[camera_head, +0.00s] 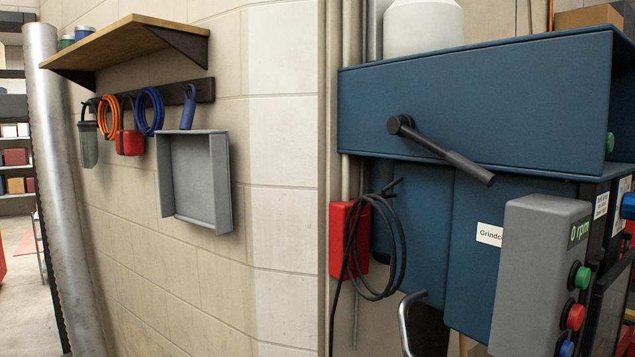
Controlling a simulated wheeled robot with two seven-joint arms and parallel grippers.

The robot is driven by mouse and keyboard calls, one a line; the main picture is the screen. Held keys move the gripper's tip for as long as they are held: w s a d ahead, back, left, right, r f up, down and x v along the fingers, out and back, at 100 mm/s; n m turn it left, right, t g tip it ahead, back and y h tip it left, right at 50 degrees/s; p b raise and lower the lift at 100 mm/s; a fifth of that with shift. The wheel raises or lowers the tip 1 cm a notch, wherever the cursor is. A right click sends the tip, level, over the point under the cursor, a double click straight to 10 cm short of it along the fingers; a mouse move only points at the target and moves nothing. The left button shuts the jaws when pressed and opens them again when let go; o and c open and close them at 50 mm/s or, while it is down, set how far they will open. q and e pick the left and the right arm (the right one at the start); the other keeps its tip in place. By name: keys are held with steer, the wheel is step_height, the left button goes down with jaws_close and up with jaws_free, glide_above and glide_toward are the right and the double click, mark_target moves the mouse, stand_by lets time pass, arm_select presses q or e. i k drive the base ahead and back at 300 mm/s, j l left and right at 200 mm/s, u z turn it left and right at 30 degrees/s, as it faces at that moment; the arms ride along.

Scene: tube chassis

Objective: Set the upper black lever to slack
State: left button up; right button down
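The upper black lever (445,153) is mounted on the front of the blue machine housing (480,105). Its round pivot is at the upper left, and its arm slants down to the right, ending in a thicker grip. No slack marking is visible beside it. Neither of my grippers shows in the head view, and nothing touches the lever.
A red box (340,240) with a coiled black cable hangs below the housing. A grey control box (535,270) with coloured buttons stands out at the lower right. A grey tray (222,180), coiled cables and a wooden shelf (130,40) are on the left wall.

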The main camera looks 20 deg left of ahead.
mark_target(396, 125)
steer(key=j, duration=2.15)
